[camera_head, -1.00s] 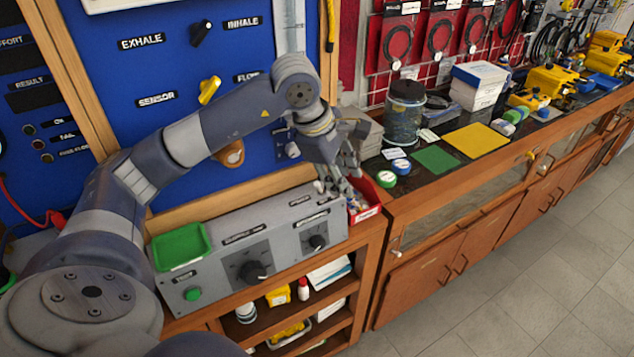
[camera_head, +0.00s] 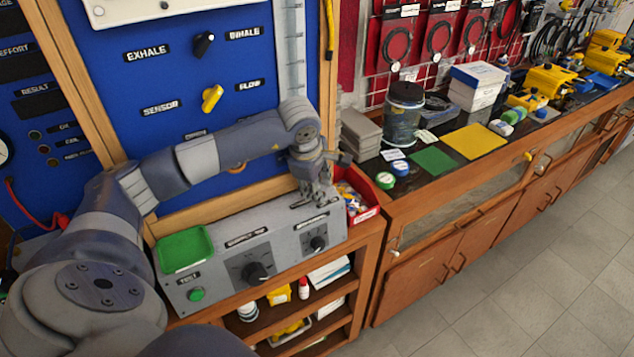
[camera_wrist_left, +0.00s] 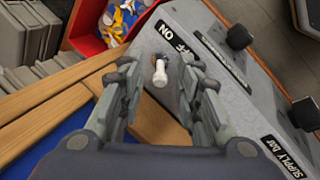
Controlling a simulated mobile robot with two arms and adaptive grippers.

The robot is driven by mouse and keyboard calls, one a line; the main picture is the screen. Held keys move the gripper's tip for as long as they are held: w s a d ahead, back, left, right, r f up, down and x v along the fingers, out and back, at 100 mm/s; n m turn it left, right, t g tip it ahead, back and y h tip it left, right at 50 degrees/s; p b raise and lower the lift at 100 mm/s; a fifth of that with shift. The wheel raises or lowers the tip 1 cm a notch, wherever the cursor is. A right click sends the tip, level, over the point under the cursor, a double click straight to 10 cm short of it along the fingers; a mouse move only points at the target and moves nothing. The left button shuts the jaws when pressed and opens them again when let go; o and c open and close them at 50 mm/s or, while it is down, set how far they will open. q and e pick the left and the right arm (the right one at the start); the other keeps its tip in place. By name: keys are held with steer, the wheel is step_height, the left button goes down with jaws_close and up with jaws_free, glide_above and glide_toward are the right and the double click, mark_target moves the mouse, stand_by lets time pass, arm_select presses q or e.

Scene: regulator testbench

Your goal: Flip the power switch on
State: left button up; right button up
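The power switch (camera_wrist_left: 160,73) is a small white-tipped toggle on the grey control box (camera_head: 208,262). In the left wrist view it lies between my left gripper's fingers, its tip toward the bottom of the picture, with ON and partly hidden OFF lettering just above. My left gripper (camera_head: 318,197) is over the right end of the box's top in the head view, pointing down. Its fingers (camera_wrist_left: 165,78) are spread with a gap on both sides of the toggle. In the head view the gripper hides the switch. My right gripper is not in view.
A red bin (camera_head: 354,197) of small parts stands right beside the box. A green tray (camera_head: 184,248) sits on its left end. Dark knobs (camera_head: 256,271) stick out of its front. The blue panel (camera_head: 130,85) with a wooden frame rises behind.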

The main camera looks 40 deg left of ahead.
arm_select(q)
steer(key=shift+f, duration=0.25)
jaws_close()
